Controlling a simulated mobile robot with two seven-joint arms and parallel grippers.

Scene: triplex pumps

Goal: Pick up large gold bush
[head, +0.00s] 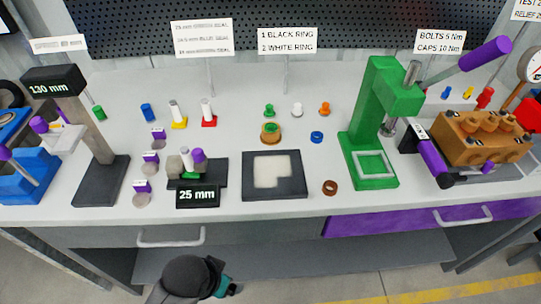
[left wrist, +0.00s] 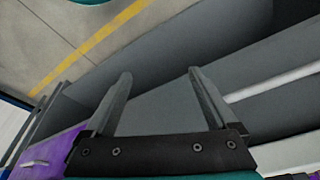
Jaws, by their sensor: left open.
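A gold bush (head: 270,133) stands upright near the middle of the bench top in the head view, with a green part just above it. A smaller brown ring (head: 330,187) lies near the front edge; I cannot tell whether it also counts as a bush. My left gripper (left wrist: 159,73) is open and empty in the left wrist view, over the floor and bench front. In the head view my dark arm shows low in front of the bench, well away from the bush; its fingers are hidden there. My right gripper is not in view.
A black tray (head: 300,187) with a pale recess lies in front of the bush. A green press (head: 362,135) stands to its right, a 25 mm block (head: 198,196) front left. A blue ring (head: 317,137) is close by. The bench front has drawer handles (head: 170,241).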

